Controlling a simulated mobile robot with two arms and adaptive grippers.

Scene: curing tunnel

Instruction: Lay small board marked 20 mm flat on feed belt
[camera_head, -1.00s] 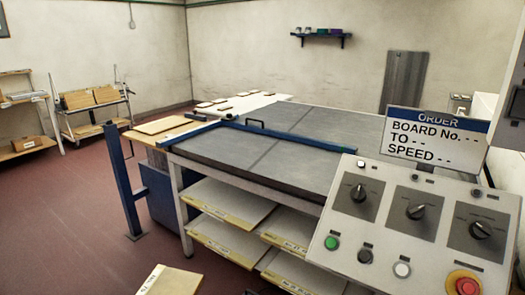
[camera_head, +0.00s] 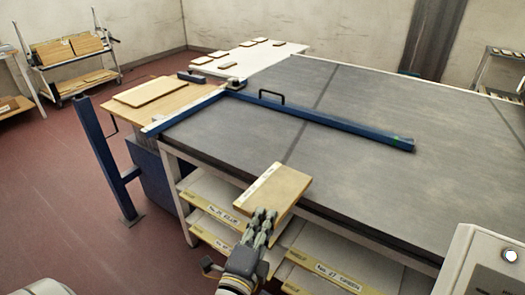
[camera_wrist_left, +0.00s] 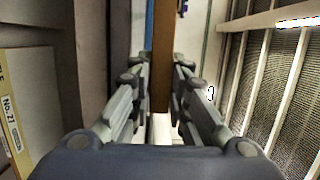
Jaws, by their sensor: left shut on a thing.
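A small tan board (camera_head: 275,190) with a white label strip along one edge is held in my left gripper (camera_head: 262,222). Its label is too small to read. The gripper is shut on the board's near end; the board is in front of the grey top's near edge in the picture. I cannot tell its height above that edge. In the left wrist view the board (camera_wrist_left: 161,70) shows edge-on between the fingers. The wide dark grey flat surface (camera_head: 400,185), seemingly the feed belt, has bare room. My right gripper is not in view.
A blue bar (camera_head: 330,125) with a black handle lies across the grey top. A wooden side table (camera_head: 140,115) bears a larger board. Shelves below hold labelled boards (camera_head: 325,275). A blue post (camera_head: 105,160) stands left. A control panel (camera_head: 485,265) is at lower right.

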